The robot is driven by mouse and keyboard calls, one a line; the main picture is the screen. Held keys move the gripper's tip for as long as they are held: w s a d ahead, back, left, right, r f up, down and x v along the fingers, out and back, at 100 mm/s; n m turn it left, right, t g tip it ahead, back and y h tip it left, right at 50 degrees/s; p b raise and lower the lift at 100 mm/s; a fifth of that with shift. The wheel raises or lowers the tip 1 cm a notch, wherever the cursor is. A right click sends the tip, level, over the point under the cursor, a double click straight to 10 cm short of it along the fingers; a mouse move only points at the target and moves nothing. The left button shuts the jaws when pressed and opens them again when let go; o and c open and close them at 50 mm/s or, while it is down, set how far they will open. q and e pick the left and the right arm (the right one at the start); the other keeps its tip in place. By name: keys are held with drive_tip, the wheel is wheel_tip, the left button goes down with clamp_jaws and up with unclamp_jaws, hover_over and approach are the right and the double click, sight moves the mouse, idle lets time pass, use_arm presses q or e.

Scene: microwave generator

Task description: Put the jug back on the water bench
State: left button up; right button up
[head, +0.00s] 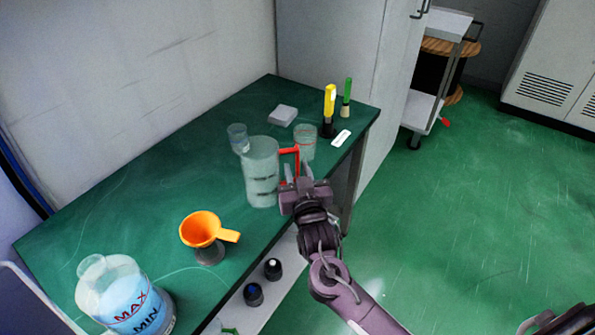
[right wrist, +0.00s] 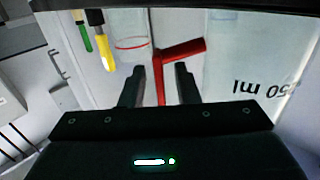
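The clear jug (head: 261,172) with dark markings and a red handle (head: 291,152) stands upright on the green bench top (head: 130,215), near its front edge. My right gripper (head: 298,184) is at the handle side of the jug. In the right wrist view, my right gripper (right wrist: 159,82) has its fingers apart, with the red handle (right wrist: 160,75) between them and small gaps on both sides. The jug's wall (right wrist: 245,65) with "50 ml" lettering shows on the right there. My left gripper is not in view.
A clear beaker (head: 305,142) with a red line stands just behind the handle. A small glass (head: 238,137) is behind the jug. Yellow (head: 330,105) and green (head: 347,95) tools stand farther back. An orange funnel (head: 201,228) and a MAX/MIN container (head: 122,297) are nearer.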

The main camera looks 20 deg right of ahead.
drive_tip(key=shift+r, duration=0.2)
drive_tip(key=s+a, duration=0.1)
drive_tip(key=s, duration=1.1)
drive_tip(key=shift+a, duration=0.2)
